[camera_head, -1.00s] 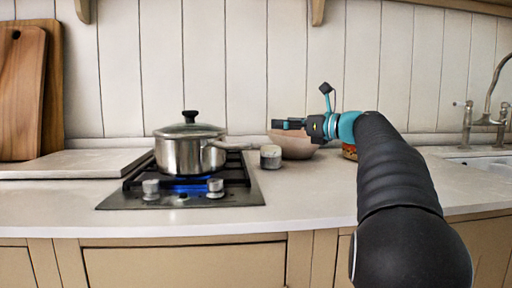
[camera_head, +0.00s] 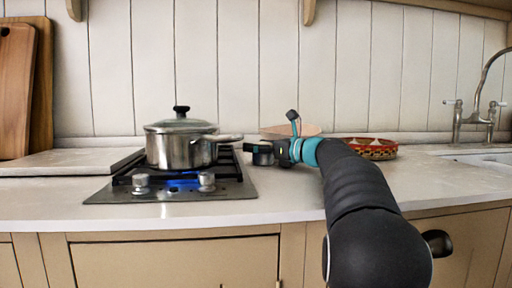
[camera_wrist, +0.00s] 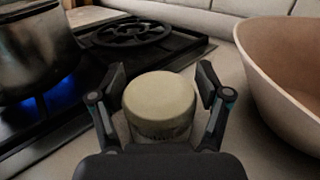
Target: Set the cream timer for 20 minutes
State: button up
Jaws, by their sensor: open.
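The cream timer (camera_wrist: 160,103) is a short round cylinder with a pale top and a darker ribbed lower part. It stands upright on the counter just right of the hob. In the head view the timer (camera_head: 262,158) is partly hidden by my gripper (camera_head: 258,149). In the wrist view my open gripper (camera_wrist: 162,82) has one finger on each side of the timer, with small gaps to it. Any scale or marks on the timer are too dark to read.
A lidded steel pot (camera_head: 181,146) stands on the gas hob (camera_head: 215,187) over a blue flame, its handle pointing toward the timer. A pinkish bowl (camera_wrist: 262,62) is close on the timer's right. A patterned red dish (camera_head: 367,150) stands farther right. The front counter is clear.

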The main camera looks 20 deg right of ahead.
jog(key=shift+w+a, duration=0.2)
jog(key=shift+w, duration=0.05)
jog(key=c, duration=1)
jog(key=shift+c, duration=0.2)
